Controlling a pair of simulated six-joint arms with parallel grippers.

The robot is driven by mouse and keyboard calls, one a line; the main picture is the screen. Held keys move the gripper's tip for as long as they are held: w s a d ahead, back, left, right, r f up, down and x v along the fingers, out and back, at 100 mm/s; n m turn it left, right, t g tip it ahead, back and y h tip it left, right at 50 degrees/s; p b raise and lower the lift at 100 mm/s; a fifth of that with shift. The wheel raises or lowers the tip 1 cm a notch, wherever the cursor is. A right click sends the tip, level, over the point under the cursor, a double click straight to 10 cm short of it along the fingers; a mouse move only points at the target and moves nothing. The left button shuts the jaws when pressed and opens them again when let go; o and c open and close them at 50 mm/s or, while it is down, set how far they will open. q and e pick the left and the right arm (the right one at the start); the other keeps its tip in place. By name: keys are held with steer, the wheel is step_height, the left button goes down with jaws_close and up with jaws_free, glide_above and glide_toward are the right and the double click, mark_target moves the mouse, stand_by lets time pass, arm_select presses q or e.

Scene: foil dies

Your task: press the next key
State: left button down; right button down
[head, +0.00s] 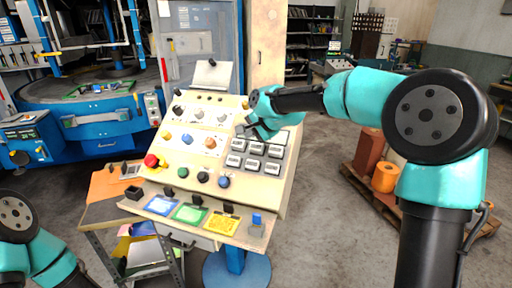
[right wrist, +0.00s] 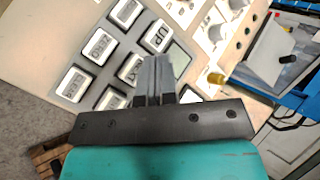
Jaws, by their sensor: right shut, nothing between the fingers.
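A cream control panel (head: 185,120) stands tilted in the middle of the head view, with a block of grey keys (head: 254,147) on its right part. In the right wrist view, one key (right wrist: 112,100) shows letters that look like the end of "NEXT"; my fingers partly cover it. A key marked UP (right wrist: 155,38) lies just beyond the fingertips. My right gripper (head: 243,130) is shut and empty over the upper left of the key block. Its fingers (right wrist: 154,62) point at the keys; I cannot tell whether they touch. My left gripper is out of view.
A red button (head: 151,160) and several knobs are left of the keys. A shelf with blue, green and yellow cards (head: 190,213) sits along the panel's lower edge. A pallet with orange drums (head: 385,178) is on the right. A blue machine (head: 90,115) stands behind left.

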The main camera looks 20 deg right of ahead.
mark_target(255, 144)
steer(key=shift+w+d+f, duration=0.4)
steer(key=shift+w+f, duration=0.15)
steer(key=shift+f, duration=0.4)
steer(key=shift+w+d+f, duration=0.4)
steer(key=shift+w+f, duration=0.15)
steer(key=shift+f, duration=0.45)
steer(key=shift+w+d+f, duration=0.4)
steer(key=shift+w+f, duration=0.15)
steer(key=shift+f, duration=0.4)
steer(key=shift+f, duration=0.15)
steer(key=shift+w+d+f, duration=0.15)
steer(key=shift+f, duration=0.1)
steer(key=shift+w+d+f, duration=0.15)
steer(key=shift+w+f, duration=0.1)
steer(key=shift+f, duration=0.15)
stand_by(1.1)
steer(key=shift+r, duration=0.1)
steer(key=shift+s+a+r, duration=0.3)
steer(key=shift+s+r, duration=0.15)
steer(key=shift+r, duration=0.25)
steer(key=shift+s+a+r, duration=0.3)
steer(key=shift+s+r, duration=0.1)
steer(key=shift+r, duration=0.3)
steer(key=shift+s+a+r, duration=0.25)
steer(key=shift+s+r, duration=0.1)
steer(key=shift+r, duration=0.3)
steer(key=shift+s+a+r, duration=0.3)
steer(key=shift+s+r, duration=0.1)
steer(key=shift+r, duration=0.3)
